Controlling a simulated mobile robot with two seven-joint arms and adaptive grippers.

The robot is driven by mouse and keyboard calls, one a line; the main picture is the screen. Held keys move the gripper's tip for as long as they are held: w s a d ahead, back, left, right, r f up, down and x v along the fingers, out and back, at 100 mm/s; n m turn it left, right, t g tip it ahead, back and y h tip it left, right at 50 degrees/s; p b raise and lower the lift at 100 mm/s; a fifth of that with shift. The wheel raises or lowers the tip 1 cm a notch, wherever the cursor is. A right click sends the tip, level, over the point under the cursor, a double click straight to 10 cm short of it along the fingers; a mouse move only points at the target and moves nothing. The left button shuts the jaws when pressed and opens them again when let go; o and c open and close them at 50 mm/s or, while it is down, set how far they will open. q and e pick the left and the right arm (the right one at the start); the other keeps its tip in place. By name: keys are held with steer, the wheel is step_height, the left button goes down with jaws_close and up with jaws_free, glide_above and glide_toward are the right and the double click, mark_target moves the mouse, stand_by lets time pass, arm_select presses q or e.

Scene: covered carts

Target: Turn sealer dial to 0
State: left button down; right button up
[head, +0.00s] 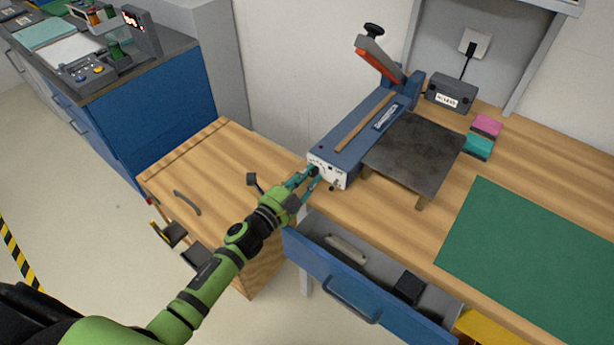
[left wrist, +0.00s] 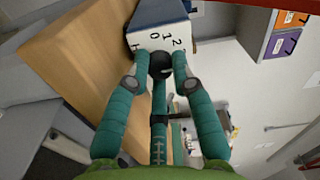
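The blue sealer (head: 345,140) stands on the wooden workbench, its red-and-black lever raised. Its white front panel (head: 328,174) faces my left gripper. In the left wrist view the black dial (left wrist: 160,66) sits on this panel, with the printed marks 0, 1 and 2 beyond it; its pointer is hidden or too small to read. My left gripper (head: 312,174) is at the panel. In the left wrist view its teal fingers (left wrist: 159,64) close around the dial from both sides and appear to touch it. My right gripper is in neither view.
A blue drawer (head: 345,291) stands open below the sealer, with a few items inside. A dark plate (head: 415,150) lies beside the sealer, and a green mat (head: 530,245) lies to the right. A wooden cabinet (head: 215,165) stands at left behind my arm.

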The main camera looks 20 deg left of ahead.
arm_select(q)
steer(key=shift+n, duration=0.4)
steer(key=n+p, duration=0.1)
steer(key=n, duration=0.2)
steer(key=shift+r+n+p, duration=0.1)
steer(key=shift+n+p, duration=0.2)
steer(key=shift+n, duration=0.1)
steer(key=n+p, duration=0.1)
steer(key=n, duration=0.8)
steer(key=shift+p, duration=0.4)
steer(key=n, duration=0.4)
steer(key=shift+n, duration=0.3)
steer(key=c, duration=1.1)
jaws_free()
steer(key=shift+o, duration=0.2)
